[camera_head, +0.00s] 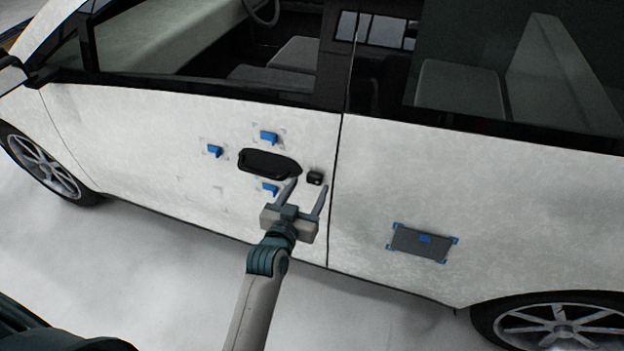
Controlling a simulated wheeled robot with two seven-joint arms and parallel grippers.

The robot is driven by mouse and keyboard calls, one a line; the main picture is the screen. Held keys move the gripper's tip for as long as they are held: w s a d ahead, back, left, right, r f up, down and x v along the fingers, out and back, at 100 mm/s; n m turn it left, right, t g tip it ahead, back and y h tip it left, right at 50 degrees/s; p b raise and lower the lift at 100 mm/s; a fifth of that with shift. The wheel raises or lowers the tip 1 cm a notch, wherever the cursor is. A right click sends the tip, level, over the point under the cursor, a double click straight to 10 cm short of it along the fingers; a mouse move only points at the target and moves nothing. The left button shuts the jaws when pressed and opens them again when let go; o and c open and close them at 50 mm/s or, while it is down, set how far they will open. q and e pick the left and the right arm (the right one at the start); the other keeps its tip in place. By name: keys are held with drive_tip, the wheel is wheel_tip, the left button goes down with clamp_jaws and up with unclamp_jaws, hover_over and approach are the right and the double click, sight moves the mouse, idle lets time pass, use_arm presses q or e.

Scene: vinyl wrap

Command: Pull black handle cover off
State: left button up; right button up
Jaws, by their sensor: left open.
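The black handle cover (315,178) is a small dark block on the white car door, just right of the long black handle recess (266,163). My left gripper (308,186) is open in front of the door, its two fingers pointing up toward the cover. The left finger overlaps the right end of the recess in the picture and the right finger lies just below and right of the cover. I cannot tell whether the fingers touch the door. My right gripper is not in view.
Blue tabs (268,137) sit on the door around the recess. A grey rectangular pad (419,242) with blue corners is on the rear door (480,190). Car wheels show at left (42,163) and lower right (555,325). Pale floor (150,270) lies below the car.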

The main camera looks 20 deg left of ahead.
sight(313, 180)
use_arm(q)
drive_tip(key=shift+w+f, duration=0.15)
drive_tip(key=shift+w, duration=0.8)
drive_tip(key=shift+w+f, duration=0.15)
drive_tip(key=shift+w, duration=0.8)
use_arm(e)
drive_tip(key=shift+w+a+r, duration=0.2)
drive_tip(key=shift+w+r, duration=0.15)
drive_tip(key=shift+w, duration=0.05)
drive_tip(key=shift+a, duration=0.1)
use_arm(q)
drive_tip(key=shift+c, duration=1.2)
drive_tip(key=c, duration=1)
drive_tip(key=shift+c, duration=0.2)
drive_tip(key=shift+s+r+p, duration=0.1)
drive_tip(key=shift+s+p, duration=0.3)
drive_tip(key=shift+p, duration=0.25)
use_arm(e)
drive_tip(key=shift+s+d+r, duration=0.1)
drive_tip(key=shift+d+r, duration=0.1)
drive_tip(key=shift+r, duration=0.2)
use_arm(q)
drive_tip(key=shift+s, duration=0.2)
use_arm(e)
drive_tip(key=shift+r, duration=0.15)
use_arm(q)
drive_tip(key=shift+s, duration=0.1)
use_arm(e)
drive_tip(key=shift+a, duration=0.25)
